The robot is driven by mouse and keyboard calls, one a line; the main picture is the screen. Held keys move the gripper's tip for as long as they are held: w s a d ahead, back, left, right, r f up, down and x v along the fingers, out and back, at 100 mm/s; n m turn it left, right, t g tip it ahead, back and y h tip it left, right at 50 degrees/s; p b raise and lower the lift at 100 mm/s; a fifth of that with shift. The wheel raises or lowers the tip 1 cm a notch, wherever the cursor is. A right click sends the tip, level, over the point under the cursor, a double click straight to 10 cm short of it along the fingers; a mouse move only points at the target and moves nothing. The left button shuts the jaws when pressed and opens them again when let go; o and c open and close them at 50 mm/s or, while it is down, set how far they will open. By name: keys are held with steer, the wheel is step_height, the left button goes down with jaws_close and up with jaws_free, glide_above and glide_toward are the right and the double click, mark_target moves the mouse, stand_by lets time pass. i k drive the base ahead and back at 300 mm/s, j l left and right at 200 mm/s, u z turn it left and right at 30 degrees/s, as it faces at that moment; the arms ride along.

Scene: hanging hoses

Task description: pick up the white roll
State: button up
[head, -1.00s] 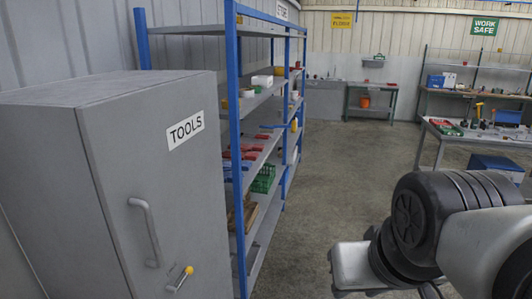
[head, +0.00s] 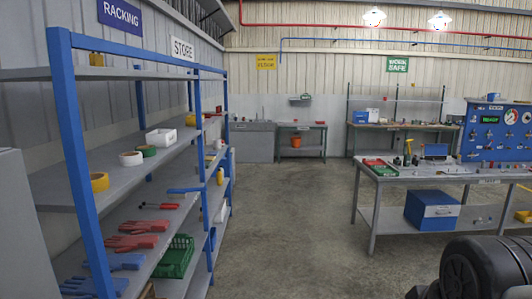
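The white roll (head: 130,158) lies flat on a middle shelf of the blue-and-grey rack at the left. It sits between a yellow roll (head: 99,181) nearer to me and a green roll (head: 147,151) farther back, with its hole facing up. Only dark links of my arm show at the bottom right corner. My gripper is out of view, well away from the roll.
The rack's blue front post (head: 84,160) stands left of the roll. A white bin (head: 161,137) is farther along that shelf. Red gloves (head: 138,226) and a green crate (head: 176,257) are lower. A workbench (head: 445,176) stands right; the floor between is clear.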

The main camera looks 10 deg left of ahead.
mark_target(132, 158)
steer(key=i+u, duration=0.15)
steer(key=i, duration=0.6)
steer(key=i+l+u, duration=0.1)
steer(key=i, duration=0.7)
steer(key=i+u, duration=0.3)
steer(key=u, duration=0.15)
steer(key=i+u, duration=0.45)
steer(key=i+l+u, duration=0.15)
steer(key=u, duration=0.3)
